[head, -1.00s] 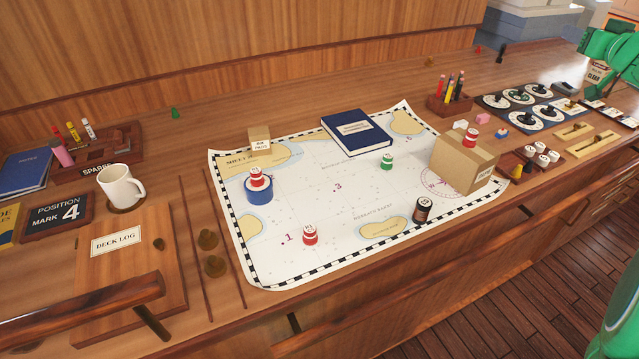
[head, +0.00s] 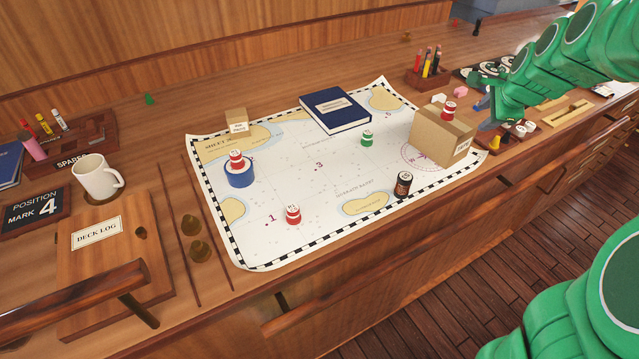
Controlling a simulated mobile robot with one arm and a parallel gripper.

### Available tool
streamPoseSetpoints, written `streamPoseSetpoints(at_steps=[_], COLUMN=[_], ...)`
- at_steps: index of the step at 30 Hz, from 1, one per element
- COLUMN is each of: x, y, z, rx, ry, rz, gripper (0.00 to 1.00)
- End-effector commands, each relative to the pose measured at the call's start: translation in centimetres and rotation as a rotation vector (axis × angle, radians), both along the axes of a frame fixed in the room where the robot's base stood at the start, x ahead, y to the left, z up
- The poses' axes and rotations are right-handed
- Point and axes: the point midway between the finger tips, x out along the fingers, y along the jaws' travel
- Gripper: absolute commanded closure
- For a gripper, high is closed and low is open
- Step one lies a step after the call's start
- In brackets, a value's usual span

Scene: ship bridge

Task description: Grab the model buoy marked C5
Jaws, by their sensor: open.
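Several small model buoys stand on and around the chart (head: 290,170). A red-and-white one (head: 236,158) stands on a blue roll (head: 240,177), another (head: 293,215) stands near chart mark 1, and a third (head: 448,110) stands on a cardboard box (head: 440,140). A green-and-white buoy (head: 367,138) is near the chart's middle right, and a black one (head: 403,184) near its front edge. Their markings are too small to read, so I cannot tell which is C5.
A dark blue book (head: 336,109) lies on the chart's back part, with a small carton (head: 236,121) at its back left. A pencil holder (head: 427,72) stands behind the box. A mug (head: 96,178) and deck log board (head: 115,245) are on the left. Mid-chart is mostly clear.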

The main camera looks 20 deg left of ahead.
Motion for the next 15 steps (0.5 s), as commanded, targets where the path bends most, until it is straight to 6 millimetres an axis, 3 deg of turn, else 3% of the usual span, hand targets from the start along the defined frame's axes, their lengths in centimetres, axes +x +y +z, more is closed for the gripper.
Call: streamPoseSetpoints(at_steps=[1, 4, 9, 15], x=[-1.6, -5.4, -12.1, -17.5], y=[3.0, 9.1, 18.7, 25.1], z=[-0.8, -1.8, -0.8, 2.0], rx=[0.076, 0.24, 0.495, 0.681], ry=[0.067, 0.216, 0.453, 0.628], rz=[0.018, 0.062, 0.169, 0.276], gripper=[0.53, 0.53, 0.53, 0.53])
